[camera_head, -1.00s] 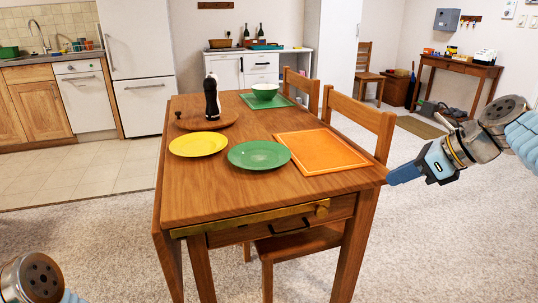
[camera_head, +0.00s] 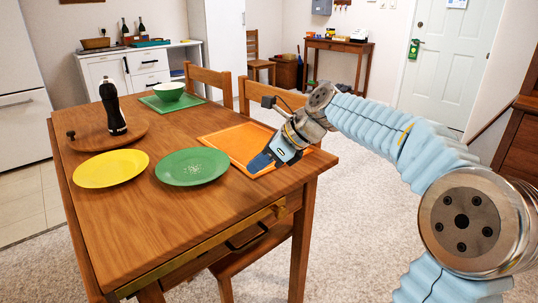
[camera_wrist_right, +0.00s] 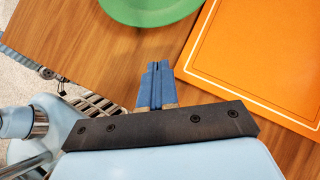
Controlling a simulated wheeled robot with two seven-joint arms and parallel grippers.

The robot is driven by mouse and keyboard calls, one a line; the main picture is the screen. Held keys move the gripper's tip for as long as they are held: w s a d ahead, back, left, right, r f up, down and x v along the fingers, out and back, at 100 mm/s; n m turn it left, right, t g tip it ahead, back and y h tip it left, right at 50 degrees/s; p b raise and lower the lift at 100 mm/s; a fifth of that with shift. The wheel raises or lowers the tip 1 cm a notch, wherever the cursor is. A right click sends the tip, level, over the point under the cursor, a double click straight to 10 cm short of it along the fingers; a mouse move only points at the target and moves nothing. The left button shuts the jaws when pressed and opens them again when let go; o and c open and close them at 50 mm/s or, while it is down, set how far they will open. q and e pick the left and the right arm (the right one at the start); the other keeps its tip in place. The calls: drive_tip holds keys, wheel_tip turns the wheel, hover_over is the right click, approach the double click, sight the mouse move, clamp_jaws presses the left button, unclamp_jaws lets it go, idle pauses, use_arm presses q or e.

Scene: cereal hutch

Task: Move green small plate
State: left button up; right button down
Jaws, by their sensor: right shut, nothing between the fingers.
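The green small plate (camera_head: 192,167) lies flat on the wooden table, between a yellow plate (camera_head: 111,169) and an orange placemat (camera_head: 232,144). Its near edge also shows at the top of the right wrist view (camera_wrist_right: 150,8). My right gripper (camera_head: 259,163) is shut and empty, above the placemat's near part in the head view, to the right of the green plate and apart from it. In the right wrist view its blue fingers (camera_wrist_right: 156,68) are together and point toward the gap between plate and placemat. My left gripper is not in view.
The wooden table (camera_head: 180,220) has bare room in front of the plates. A dark pepper mill (camera_head: 112,108) stands on a round board (camera_head: 90,138). A green bowl (camera_head: 169,91) sits on a green mat (camera_head: 190,104). Chairs (camera_head: 284,95) stand along the table's far right side.

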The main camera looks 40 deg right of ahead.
sight(220, 171)
drive_tip(key=shift+w+a+f, duration=0.3)
drive_tip(key=shift+w+a, duration=0.25)
drive_tip(key=shift+w, duration=0.2)
drive_tip(key=shift+w+a+f, duration=0.3)
drive_tip(key=shift+w+a, duration=0.3)
drive_tip(key=shift+w, duration=0.2)
drive_tip(key=shift+w+a+f, duration=0.3)
drive_tip(key=shift+w+a, duration=0.25)
drive_tip(key=shift+w, duration=0.2)
drive_tip(key=shift+w+a+r+p, duration=0.25)
drive_tip(key=shift+w+a+p, duration=0.15)
drive_tip(key=shift+p, duration=0.55)
drive_tip(key=shift+w+a+p, duration=0.15)
drive_tip(key=shift+w+p, duration=0.2)
drive_tip(key=shift+w+a+f, duration=0.1)
drive_tip(key=shift+f, duration=0.1)
